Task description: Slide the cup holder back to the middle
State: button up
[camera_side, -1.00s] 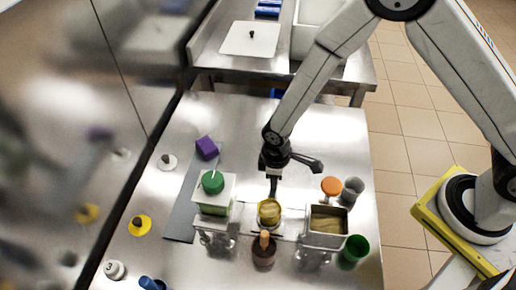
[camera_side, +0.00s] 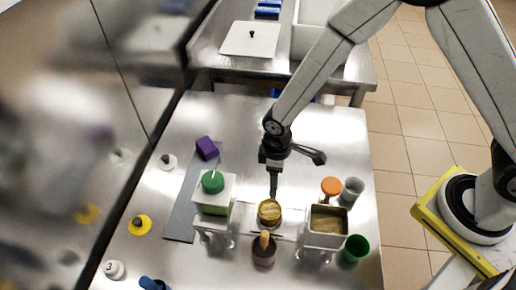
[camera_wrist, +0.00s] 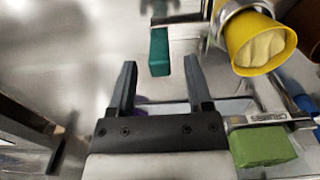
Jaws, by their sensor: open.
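The yellow cup (camera_side: 270,214) with pale contents sits between two square containers in the side view. In the wrist view the cup (camera_wrist: 243,47) is upper right, seated in a metal ring that looks like the cup holder (camera_wrist: 222,12). A teal block (camera_wrist: 160,52), perhaps the holder's handle, sticks out beside it. My gripper (camera_side: 273,193) points down just behind the cup. In the wrist view my gripper (camera_wrist: 158,78) is open and empty, with the teal block just beyond and between its fingertips. Most of the holder is hidden.
A white-lidded container with a green knob (camera_side: 213,182) stands left of the cup, an open metal container (camera_side: 327,222) right. A brown cup (camera_side: 263,254) is in front. An orange-topped item (camera_side: 331,187), grey cup (camera_side: 353,188) and green cup (camera_side: 354,250) stand right.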

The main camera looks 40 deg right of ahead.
jog(key=shift+r, duration=2.4)
jog(key=shift+d+r, duration=0.25)
jog(key=shift+d, duration=0.1)
jog(key=s+d+r+m+t, duration=0.1)
jog(key=s+d+r+m, duration=0.2)
jog(key=d, duration=0.5)
jog(key=s+d+r+m+t, duration=0.1)
jog(key=s+d+r+m, duration=0.3)
jog(key=d+r+m, duration=0.2)
jog(key=d, duration=0.2)
jog(key=shift+d+r+t, duration=0.2)
jog(key=shift+d+t, duration=0.1)
